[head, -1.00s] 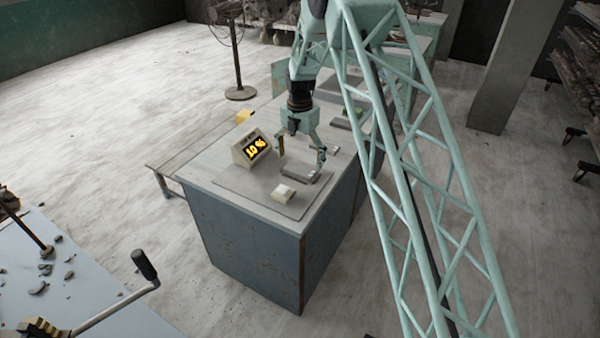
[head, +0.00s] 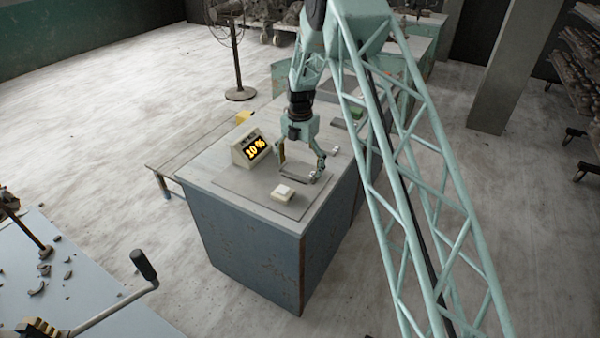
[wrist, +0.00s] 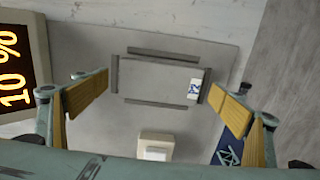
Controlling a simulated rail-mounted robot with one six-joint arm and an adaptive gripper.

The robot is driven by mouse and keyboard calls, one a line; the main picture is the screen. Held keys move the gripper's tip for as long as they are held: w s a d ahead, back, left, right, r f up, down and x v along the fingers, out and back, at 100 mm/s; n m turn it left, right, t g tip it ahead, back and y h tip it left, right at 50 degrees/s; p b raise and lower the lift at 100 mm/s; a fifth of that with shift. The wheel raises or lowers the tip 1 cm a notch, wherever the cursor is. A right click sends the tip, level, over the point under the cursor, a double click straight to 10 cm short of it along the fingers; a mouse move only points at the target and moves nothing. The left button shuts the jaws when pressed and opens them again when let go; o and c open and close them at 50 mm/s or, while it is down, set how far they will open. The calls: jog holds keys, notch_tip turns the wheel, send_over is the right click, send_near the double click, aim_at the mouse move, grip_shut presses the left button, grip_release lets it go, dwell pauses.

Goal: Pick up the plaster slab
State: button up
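A flat grey rectangle (wrist: 158,80) edged by four dark bars lies on the grey board (wrist: 80,135); it may be the plaster slab, but its surface nearly matches the board. A small white-and-blue piece (wrist: 194,84) sits at its right end. My gripper (head: 302,168) is above this rectangle, pointing down. In the wrist view its two yellow-padded fingers (wrist: 158,98) are wide apart, one on each side of the rectangle, with nothing between the pads. A cream block with a white top (head: 283,193) stands on the board in front; it also shows in the wrist view (wrist: 156,147).
A display reading 10 % (head: 251,149) stands left of my gripper on the blue-sided bench (head: 250,240). A dark blue patch (wrist: 228,150) shows at the lower right of the wrist view. The board around the rectangle is mostly clear.

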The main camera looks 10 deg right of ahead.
aim_at(300, 169)
jog(key=c, duration=1.1)
jog(key=shift+o, duration=0.2)
jog(key=shift+r, duration=0.15)
notch_tip(300, 169, up, 10)
jog(key=shift+p, duration=0.4)
